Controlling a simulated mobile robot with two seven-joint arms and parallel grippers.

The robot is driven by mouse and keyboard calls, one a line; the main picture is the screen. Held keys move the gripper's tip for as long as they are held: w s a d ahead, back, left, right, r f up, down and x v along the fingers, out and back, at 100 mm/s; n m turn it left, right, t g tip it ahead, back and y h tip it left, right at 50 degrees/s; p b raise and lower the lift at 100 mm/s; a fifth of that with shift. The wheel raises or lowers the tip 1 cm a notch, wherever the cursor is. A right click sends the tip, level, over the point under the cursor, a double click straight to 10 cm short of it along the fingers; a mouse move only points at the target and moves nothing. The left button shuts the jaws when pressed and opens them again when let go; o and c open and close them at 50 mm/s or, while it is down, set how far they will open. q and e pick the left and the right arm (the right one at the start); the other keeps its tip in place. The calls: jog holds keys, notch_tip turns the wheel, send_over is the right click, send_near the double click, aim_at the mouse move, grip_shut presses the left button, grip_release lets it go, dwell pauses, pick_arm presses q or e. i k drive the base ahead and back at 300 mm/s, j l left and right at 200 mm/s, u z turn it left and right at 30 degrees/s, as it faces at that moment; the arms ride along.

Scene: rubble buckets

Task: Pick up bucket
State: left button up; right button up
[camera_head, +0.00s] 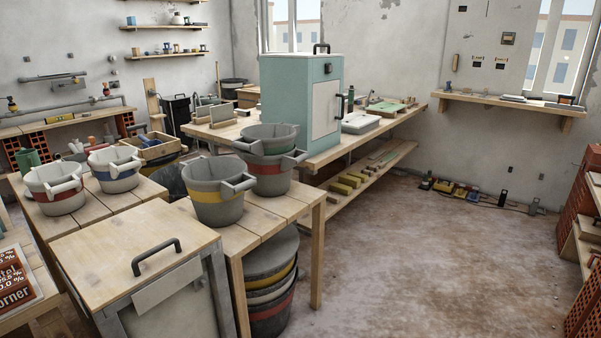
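Several buckets stand on wooden tables. A grey bucket with a yellow band (216,205) is nearest, on the middle table. On the left table stand a pale bucket with a red band (58,201) and a pale bucket with a blue band (113,180). More banded buckets (270,312) are stacked on the floor under the middle table. Neither of my grippers is in view.
A wood-topped box with a black handle (135,241) stands in front of the buckets. A teal cabinet (285,100) stands on the bench behind. Red crates (578,235) stand at the right edge. The floor (420,265) at centre right is clear.

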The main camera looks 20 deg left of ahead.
aim_at(216, 186)
jog(key=u, duration=0.45)
jog(key=i+u, duration=0.1)
jog(key=u, duration=0.75)
jog(key=l+u, duration=0.1)
jog(key=u, duration=0.35)
jog(key=i+l+u, duration=0.1)
jog(key=u, duration=0.35)
jog(key=l+u, duration=0.45)
jog(key=i+l+u, duration=0.1)
jog(key=l+u, duration=0.15)
jog(key=u, duration=0.2)
jog(key=l+u, duration=0.3)
jog(key=l, duration=0.15)
jog(key=k+l+u, duration=0.1)
jog(key=l+u, duration=0.15)
jog(key=l, duration=0.15)
jog(key=k+l, duration=0.1)
jog(key=l, duration=0.35)
jog(key=k+l+u, duration=0.15)
jog(key=l, duration=0.3)
